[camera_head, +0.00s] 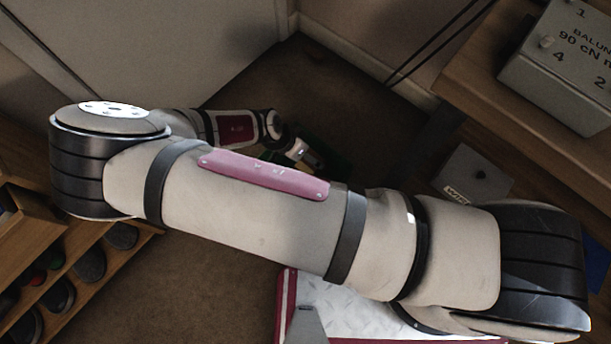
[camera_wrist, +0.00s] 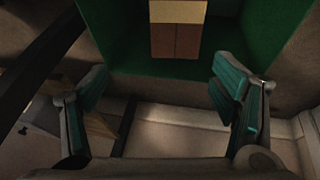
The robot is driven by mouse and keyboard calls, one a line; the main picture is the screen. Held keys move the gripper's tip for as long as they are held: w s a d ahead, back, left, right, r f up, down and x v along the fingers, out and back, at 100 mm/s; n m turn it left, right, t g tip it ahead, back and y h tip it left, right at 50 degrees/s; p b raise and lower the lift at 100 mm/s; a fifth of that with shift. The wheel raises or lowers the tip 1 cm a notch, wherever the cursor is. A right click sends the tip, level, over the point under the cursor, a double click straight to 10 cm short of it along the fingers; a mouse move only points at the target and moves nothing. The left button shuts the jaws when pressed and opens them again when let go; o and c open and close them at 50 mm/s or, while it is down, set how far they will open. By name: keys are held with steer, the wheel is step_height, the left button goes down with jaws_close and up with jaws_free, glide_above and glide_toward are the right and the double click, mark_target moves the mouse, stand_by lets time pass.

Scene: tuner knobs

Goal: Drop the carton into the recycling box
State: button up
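The carton (camera_wrist: 178,32), brown with a cream part, shows at the top of the wrist view, cut off by the frame's edge. Green walls and floor of the recycling box (camera_wrist: 222,38) surround it, and it appears to be inside the box. My gripper (camera_wrist: 158,76) has its teal-padded fingers spread wide with nothing between them, apart from the carton. In the head view my gripper (camera_head: 308,158) is small, far down by the floor, next to the dark green box (camera_head: 330,155), which is mostly hidden by my arm. The carton cannot be made out there.
A wooden bench (camera_head: 470,70) with a grey labelled box (camera_head: 565,65) stands at the right. Another grey box (camera_head: 475,172) sits lower. A wooden rack (camera_head: 40,250) with several dark round items is at the left. Brown floor (camera_head: 200,290) is clear between.

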steer(key=v, duration=1.2)
stand_by(0.6)
